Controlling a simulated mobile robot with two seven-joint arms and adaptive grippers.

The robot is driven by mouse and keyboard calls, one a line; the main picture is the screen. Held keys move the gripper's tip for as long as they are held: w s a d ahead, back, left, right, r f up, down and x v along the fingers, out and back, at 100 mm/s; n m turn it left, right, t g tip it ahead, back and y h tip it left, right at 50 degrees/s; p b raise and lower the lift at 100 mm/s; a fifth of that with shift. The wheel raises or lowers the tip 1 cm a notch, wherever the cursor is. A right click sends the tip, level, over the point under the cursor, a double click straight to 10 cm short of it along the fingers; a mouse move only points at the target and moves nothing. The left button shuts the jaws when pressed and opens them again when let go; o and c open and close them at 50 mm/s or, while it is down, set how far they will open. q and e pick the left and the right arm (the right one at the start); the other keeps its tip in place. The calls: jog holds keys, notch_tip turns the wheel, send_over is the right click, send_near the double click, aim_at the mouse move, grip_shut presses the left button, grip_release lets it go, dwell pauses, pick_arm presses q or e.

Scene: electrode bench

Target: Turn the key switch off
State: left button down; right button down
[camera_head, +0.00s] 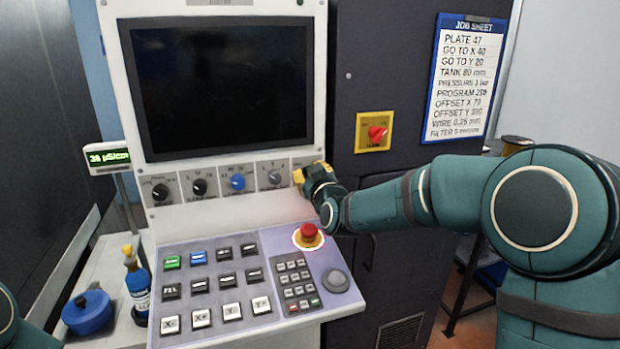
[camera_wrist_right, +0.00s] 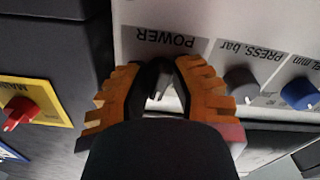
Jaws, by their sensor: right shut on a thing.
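My right gripper (camera_head: 308,173) is at the right end of the knob row below the dark screen. In the right wrist view its orange ridged fingers (camera_wrist_right: 163,72) are closed at the panel just below the POWER label (camera_wrist_right: 165,40). They are shut on the key switch (camera_wrist_right: 164,98), of which only a small grey part shows between the fingers. Most of the key is hidden by the fingers, so I cannot tell which way it points. In the head view the gripper covers the switch. My left gripper is out of view.
Left of the gripper are several knobs, one blue (camera_head: 238,183). A red emergency button (camera_head: 308,236) and keypad (camera_head: 297,285) sit below. A red main switch (camera_head: 377,134) on a yellow plate is to the right. A blue bottle (camera_head: 138,288) stands at the left.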

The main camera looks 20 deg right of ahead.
jog(key=n, duration=0.3)
jog(key=shift+n+b, duration=0.3)
jog(key=shift+n, duration=0.1)
jog(key=n, duration=0.3)
jog(key=shift+n, duration=0.3)
jog(key=n, duration=0.3)
jog(key=shift+n, duration=1.9)
jog(key=shift+d, duration=0.1)
jog(key=c, duration=0.7)
grip_release()
jog(key=shift+d, duration=0.1)
